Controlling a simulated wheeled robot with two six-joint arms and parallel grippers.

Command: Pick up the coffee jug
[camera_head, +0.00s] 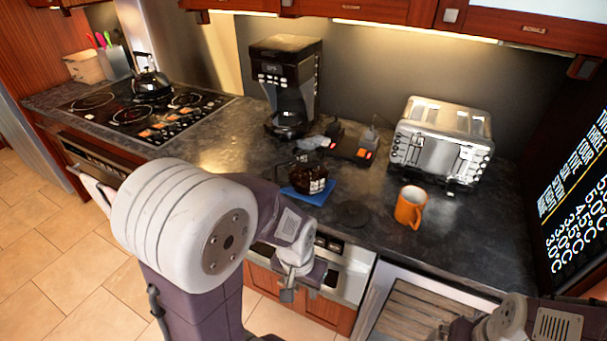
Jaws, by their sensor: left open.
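The coffee jug (308,179), dark and glassy with a dark handle, stands on a blue mat (318,197) near the counter's front edge. My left gripper (302,288) is open and empty, in front of the counter and lower in the picture than the jug, apart from it. My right gripper (458,329) shows only in part at the bottom edge, and its fingers cannot be made out.
A coffee maker (286,75) stands behind the jug. A small dark device with red lights (352,148) and a silver toaster (441,143) are to the right. An orange mug (410,206) stands near the front edge. A kettle (152,82) sits on the stove at left.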

